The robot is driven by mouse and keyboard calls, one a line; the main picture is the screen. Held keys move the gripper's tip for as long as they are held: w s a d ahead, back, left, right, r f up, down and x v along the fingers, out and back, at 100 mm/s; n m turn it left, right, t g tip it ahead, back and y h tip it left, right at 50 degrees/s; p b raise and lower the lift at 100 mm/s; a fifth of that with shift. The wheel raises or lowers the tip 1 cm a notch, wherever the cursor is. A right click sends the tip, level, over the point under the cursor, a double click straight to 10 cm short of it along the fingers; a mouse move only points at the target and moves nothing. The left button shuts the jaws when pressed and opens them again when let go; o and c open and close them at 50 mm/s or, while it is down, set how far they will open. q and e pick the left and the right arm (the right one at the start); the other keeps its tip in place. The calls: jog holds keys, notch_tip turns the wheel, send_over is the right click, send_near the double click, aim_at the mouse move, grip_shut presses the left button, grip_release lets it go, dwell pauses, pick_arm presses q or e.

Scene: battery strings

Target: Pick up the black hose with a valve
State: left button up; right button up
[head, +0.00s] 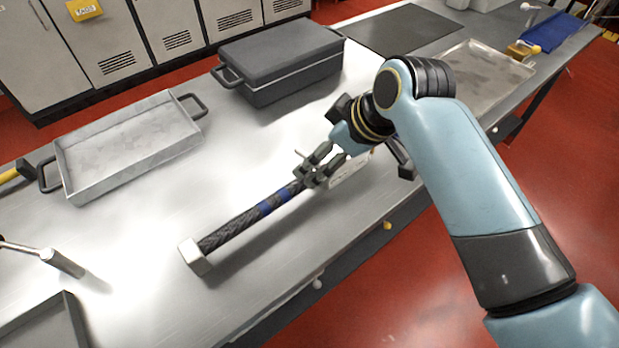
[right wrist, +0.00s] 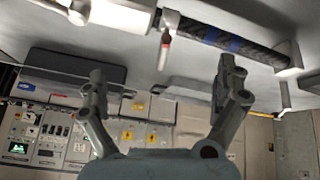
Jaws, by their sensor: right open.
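The black braided hose (head: 230,230) lies slantwise on the metal table in the head view, with blue bands and a pale block-like end. Its far end, a white fitting (head: 350,172), is partly hidden behind my right gripper (head: 318,167). In the right wrist view the hose (right wrist: 205,33) runs across the top, beyond the fingertips, with a white fitting and a small red-tipped valve lever (right wrist: 165,52). My right gripper (right wrist: 163,82) is open with nothing between its fingers; it is near the hose's fitting end. My left gripper is not in view.
A grey tray (head: 128,143) is at left, a closed dark case (head: 283,70) at the back. A hammer-like tool (head: 62,262) and another tray's rim (head: 75,320) are at the near left. A shallow tray (head: 478,62) and blue cloth (head: 548,33) are far right.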

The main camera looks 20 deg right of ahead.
aim_at(314, 169)
jog(key=x, duration=0.7)
jog(key=shift+w+d+f, duration=0.15)
jog(key=shift+d+f, duration=0.15)
jog(key=shift+f, duration=0.1)
jog(key=c, duration=1.9)
grip_shut()
jog(key=shift+w+r, duration=0.1)
